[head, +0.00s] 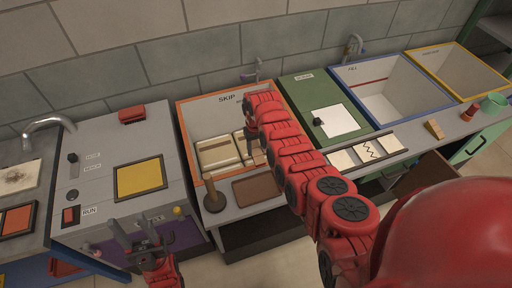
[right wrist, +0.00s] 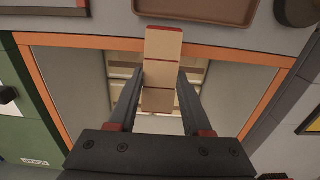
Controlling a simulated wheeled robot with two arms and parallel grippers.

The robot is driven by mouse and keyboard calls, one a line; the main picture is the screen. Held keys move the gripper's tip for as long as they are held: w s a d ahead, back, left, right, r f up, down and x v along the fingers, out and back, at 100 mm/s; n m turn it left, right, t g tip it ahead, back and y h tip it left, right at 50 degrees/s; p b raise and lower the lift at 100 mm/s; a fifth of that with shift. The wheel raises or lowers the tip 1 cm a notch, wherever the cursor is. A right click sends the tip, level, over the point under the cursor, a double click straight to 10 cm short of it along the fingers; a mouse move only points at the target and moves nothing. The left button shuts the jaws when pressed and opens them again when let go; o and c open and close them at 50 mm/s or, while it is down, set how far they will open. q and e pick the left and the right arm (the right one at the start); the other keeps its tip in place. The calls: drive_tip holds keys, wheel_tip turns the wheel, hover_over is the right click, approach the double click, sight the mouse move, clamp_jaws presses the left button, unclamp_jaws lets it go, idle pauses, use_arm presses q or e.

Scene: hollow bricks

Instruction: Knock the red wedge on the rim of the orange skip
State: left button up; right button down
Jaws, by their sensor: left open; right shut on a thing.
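My left gripper (head: 138,236) is open and empty, in front of the machine at the left.
Tan slabs (head: 217,152) lie inside the skip. A brown tray (head: 257,188) and an upright wooden-handled tool (head: 213,195) stand before it. A green unit (head: 300,95) and a blue-rimmed bin (head: 395,105) are to the right. A red block (head: 132,114) lies on the left machine.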

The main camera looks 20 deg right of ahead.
sight(256, 155)
drive_tip(key=shift+r, duration=0.1)
wheel_tip(256, 155, down, 6)
drive_tip(key=b, duration=0.5)
drive_tip(key=shift+r+p, duration=0.5)
drive_tip(key=shift+r, duration=0.1)
wheel_tip(256, 155, up, 5)
drive_tip(key=p, duration=0.3)
drive_tip(key=shift+p, duration=0.35)
drive_tip(key=shift+f, duration=0.1)
